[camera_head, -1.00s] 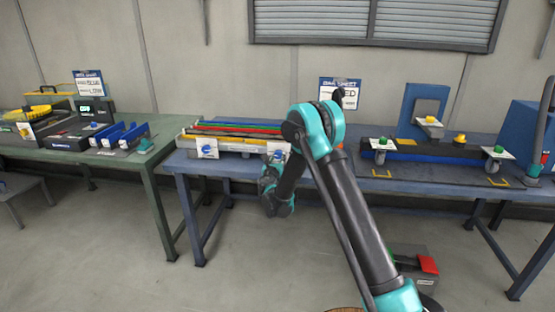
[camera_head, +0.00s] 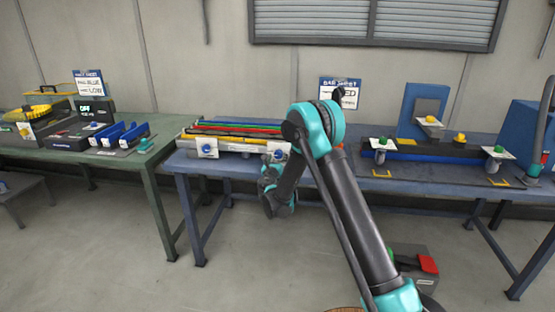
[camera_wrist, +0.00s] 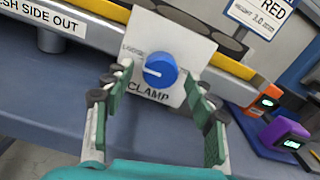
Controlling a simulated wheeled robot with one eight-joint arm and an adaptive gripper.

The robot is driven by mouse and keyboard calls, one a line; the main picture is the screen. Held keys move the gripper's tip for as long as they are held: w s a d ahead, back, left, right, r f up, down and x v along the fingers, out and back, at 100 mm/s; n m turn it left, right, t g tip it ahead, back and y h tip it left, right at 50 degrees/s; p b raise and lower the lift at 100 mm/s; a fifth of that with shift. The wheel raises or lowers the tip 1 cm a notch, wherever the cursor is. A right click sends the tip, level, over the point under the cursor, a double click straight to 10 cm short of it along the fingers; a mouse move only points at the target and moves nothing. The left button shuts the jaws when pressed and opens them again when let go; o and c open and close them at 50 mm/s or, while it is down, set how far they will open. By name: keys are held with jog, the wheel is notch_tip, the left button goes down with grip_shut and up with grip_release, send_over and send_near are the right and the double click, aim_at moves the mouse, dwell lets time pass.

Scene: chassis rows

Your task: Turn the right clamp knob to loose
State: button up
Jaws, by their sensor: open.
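The right clamp knob (camera_wrist: 160,70) is a round blue knob on a white plate (camera_wrist: 187,42) marked CLAMP, with LOOSE printed at its upper left. Its white pointer line points roughly left, below the LOOSE marking. My gripper (camera_wrist: 158,80) is open, with its green-padded fingers on either side of the knob in the wrist view. I see a gap on each side; I cannot tell how far the fingertips are from the plate. In the head view the right plate (camera_head: 278,150) is partly hidden by my arm.
A second blue knob (camera_head: 207,149) sits on the left plate of the same fixture, with coloured bars above. In the wrist view an orange device (camera_wrist: 264,102) and a purple device (camera_wrist: 285,135) stand on the blue bench to the right. A sign (camera_head: 340,92) stands behind.

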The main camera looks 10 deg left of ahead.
jog(key=s, duration=1.1)
jog(key=shift+s+a, duration=0.15)
jog(key=shift+s, duration=0.2)
jog(key=s+d+r+m+g+h, duration=0.1)
jog(key=d+r+m+g+h, duration=0.1)
jog(key=d+m, duration=0.45)
jog(key=s+d+r+m+g+h, duration=0.15)
jog(key=d+m, duration=0.25)
jog(key=d, duration=0.6)
jog(key=s+d+m+g, duration=0.4)
jog(key=s+d+m, duration=0.55)
jog(key=d, duration=0.25)
jog(key=s+d+f+m+g+y, duration=0.2)
jog(key=s+f+m+g, duration=0.1)
jog(key=s+m, duration=0.6)
jog(key=s+d+f+m+g+y, duration=0.2)
jog(key=s+m, duration=0.6)
jog(key=s, duration=0.9)
notch_tip(320, 180, down, 2)
jog(key=shift+s+d+m+g, duration=0.3)
jog(key=shift+d+m+g, duration=0.1)
jog(key=shift+g, duration=0.25)
